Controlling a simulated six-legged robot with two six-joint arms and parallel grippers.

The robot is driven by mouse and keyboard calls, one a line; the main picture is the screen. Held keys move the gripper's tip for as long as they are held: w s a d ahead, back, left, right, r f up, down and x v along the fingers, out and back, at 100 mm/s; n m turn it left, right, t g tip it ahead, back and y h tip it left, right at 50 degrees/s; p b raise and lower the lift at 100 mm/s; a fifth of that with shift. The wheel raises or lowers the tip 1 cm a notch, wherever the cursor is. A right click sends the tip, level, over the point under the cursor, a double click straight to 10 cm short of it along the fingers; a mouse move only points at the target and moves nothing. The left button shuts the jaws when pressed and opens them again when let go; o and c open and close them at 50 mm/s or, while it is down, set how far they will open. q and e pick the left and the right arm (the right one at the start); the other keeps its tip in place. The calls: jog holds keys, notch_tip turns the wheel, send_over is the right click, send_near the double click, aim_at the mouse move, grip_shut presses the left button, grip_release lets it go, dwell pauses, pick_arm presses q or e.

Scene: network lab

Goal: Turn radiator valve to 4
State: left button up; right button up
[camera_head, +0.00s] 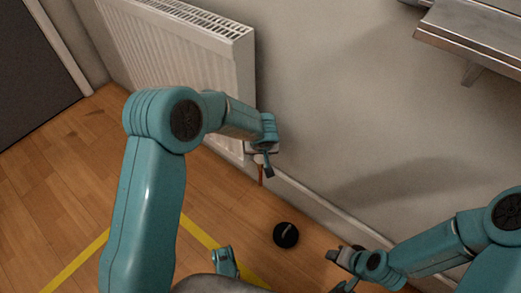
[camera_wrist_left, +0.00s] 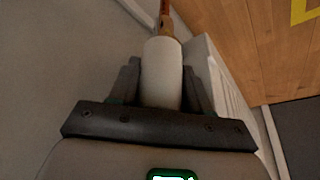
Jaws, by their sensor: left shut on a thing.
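The radiator (camera_head: 190,62) is white and ribbed and stands against the wall at the upper left of the head view. Its valve head (camera_wrist_left: 162,72) is a white cylinder in the left wrist view, with a copper-coloured pipe (camera_wrist_left: 165,18) beyond it. My left gripper (camera_wrist_left: 160,88) is shut on the valve head, one dark finger on each side. In the head view my left gripper (camera_head: 265,153) is at the radiator's lower right corner and largely hides the valve. No numbers on the valve are readable. My right gripper (camera_head: 340,262) is low over the floor, away from the radiator; its jaw opening is unclear.
A grey shelf (camera_head: 470,38) juts from the wall at the upper right. A pale skirting (camera_head: 325,208) runs along the wall. A round black thing (camera_head: 286,235) is at floor level between the arms. Yellow tape (camera_head: 200,233) marks the wooden floor. A dark panel (camera_head: 35,75) is far left.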

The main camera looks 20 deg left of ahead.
pick_arm(q)
jog(key=shift+w+d+r, duration=0.1)
jog(key=shift+w, duration=0.05)
jog(key=o, duration=1)
jog(key=shift+a, duration=0.25)
